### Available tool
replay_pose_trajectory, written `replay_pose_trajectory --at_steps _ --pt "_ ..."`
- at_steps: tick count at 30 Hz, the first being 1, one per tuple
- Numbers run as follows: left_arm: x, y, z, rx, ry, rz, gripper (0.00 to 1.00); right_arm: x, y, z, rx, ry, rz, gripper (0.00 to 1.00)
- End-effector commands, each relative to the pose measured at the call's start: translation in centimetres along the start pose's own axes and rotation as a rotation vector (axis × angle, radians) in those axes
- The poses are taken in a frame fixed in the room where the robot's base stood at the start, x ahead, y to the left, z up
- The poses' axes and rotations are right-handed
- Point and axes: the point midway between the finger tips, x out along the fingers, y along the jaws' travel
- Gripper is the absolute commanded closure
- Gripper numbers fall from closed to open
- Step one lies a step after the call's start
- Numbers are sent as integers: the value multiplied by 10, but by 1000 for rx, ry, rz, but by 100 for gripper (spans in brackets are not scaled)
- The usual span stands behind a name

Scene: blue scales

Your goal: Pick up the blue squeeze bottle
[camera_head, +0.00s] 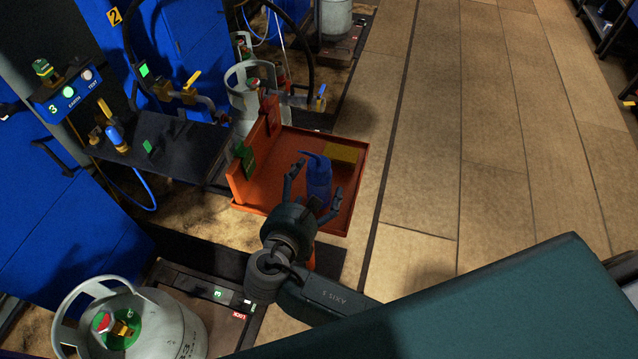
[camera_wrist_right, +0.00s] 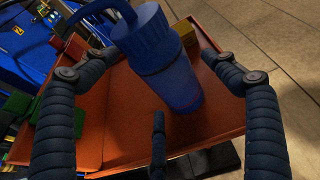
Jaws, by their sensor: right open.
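The blue squeeze bottle (camera_head: 319,180) stands on the orange tray (camera_head: 357,186), its bent spout pointing left in the head view. In the right wrist view the bottle (camera_wrist_right: 168,70) sits ahead, its cap and spout toward the top. My right gripper (camera_head: 312,190) is open, with its fingers on either side of the bottle. In the right wrist view, gaps show between the bottle and the side fingers (camera_wrist_right: 158,110), and a third finger is below it. The bottle's far side is hidden. My left gripper is not in view.
A yellow block (camera_head: 343,153) lies behind the bottle on the tray. A green item (camera_head: 245,158) is at the tray's left wall. Gas cylinders stand at the back (camera_head: 248,88) and front left (camera_head: 140,325). Open floor (camera_head: 450,150) lies right.

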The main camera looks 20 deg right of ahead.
Motion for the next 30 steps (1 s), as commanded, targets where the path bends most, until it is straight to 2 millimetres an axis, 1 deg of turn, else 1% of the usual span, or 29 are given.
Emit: replay_pose_trajectory --at_steps 1,4,10,11,12,17,18,19,20,26,30 --pt "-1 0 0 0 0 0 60 9 0 1 -2 -3 -1 15" --pt "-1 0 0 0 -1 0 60 20 0 1 -1 -2 -1 15" --pt "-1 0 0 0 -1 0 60 22 0 0 0 0 1 15" --pt "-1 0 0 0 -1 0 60 22 0 0 0 0 1 17" --pt "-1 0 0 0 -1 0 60 22 0 0 0 0 1 25" --pt "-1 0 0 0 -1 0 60 21 0 0 0 1 1 56" --pt "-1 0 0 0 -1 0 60 21 0 0 0 1 1 64" --pt "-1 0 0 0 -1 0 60 21 0 0 0 1 1 70" --pt "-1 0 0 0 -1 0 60 21 0 1 1 -2 1 74" --pt "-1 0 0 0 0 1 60 21 0 1 1 -1 1 74" --pt "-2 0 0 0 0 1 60 19 0 6 2 -2 2 74"
